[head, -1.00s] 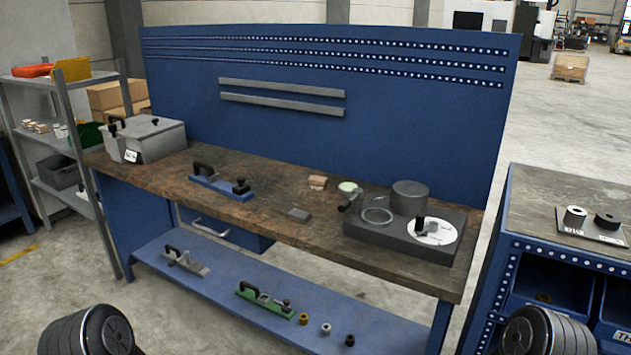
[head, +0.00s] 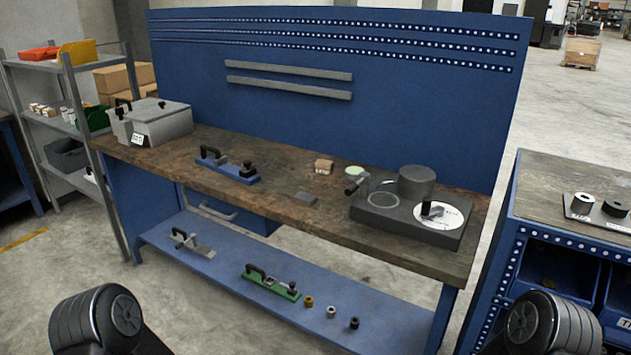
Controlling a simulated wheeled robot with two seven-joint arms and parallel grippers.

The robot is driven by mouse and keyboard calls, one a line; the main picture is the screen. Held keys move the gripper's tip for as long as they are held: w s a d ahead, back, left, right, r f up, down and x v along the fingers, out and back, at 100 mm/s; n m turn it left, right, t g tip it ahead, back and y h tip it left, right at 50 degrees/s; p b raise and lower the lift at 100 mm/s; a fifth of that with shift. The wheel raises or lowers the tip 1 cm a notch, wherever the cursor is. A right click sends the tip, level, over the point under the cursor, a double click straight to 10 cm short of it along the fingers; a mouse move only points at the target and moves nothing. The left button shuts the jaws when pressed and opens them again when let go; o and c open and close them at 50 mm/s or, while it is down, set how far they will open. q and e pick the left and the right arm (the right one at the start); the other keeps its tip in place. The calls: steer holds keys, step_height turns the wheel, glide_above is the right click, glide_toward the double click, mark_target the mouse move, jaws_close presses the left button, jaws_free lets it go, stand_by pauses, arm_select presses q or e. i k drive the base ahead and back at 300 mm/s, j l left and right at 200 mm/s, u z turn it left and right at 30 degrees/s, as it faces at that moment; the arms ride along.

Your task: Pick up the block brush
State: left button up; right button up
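A small tan wooden block, which looks like the block brush (head: 324,167), lies on the workbench top (head: 275,170) towards the back, right of the middle. Its bristles are too small to make out. It stands apart from the things around it, and nothing of mine touches it. Only dark rounded parts of my two arms show at the bottom left and bottom right of the head view, well in front of the bench. The fingers of both grippers are out of view.
A grey case (head: 150,122) stands at the left end. A lower shelf (head: 345,295) juts out below.

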mark_target(321, 167)
steer(key=i+j+u, duration=0.1)
steer(key=i+j, duration=0.45)
steer(key=j, duration=0.2)
steer(key=i+j+u, duration=0.1)
steer(key=i+j, duration=0.45)
steer(key=j, duration=0.15)
